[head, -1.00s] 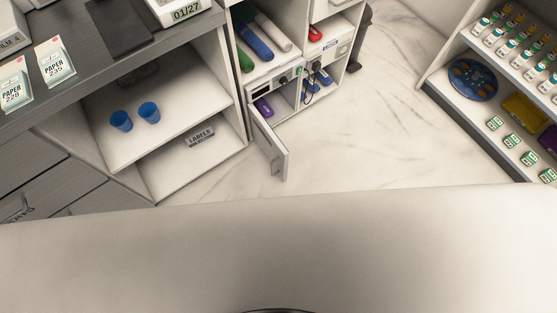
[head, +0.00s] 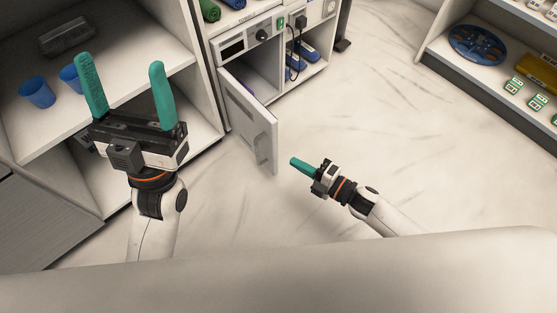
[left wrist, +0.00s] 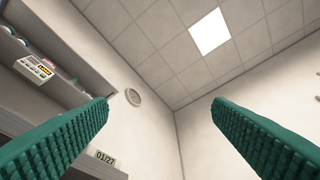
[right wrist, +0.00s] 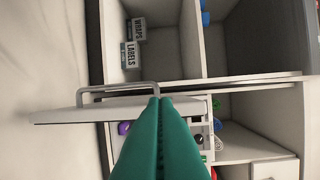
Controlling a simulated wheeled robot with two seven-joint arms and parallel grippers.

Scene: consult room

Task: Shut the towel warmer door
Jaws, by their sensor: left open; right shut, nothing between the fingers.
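The towel warmer (head: 250,38) is a light box with a dark display and a knob, low in the shelf unit. Its door (head: 247,115) is swung open toward me, with a bar handle on its face. My right gripper (head: 296,162) is shut and empty, just right of the door's free edge and apart from it in the head view. In the right wrist view the door (right wrist: 75,115) and its handle (right wrist: 115,88) show beyond the shut fingertips. My left gripper (head: 118,78) is open and empty, raised in front of the left shelves.
Blue cups (head: 37,92) stand on the left shelf, partly behind my left gripper. A plugged cord and blue items (head: 306,50) are right of the warmer. The marble floor (head: 370,100) is clear. Another shelf with a blue reel (head: 477,43) stands at the far right.

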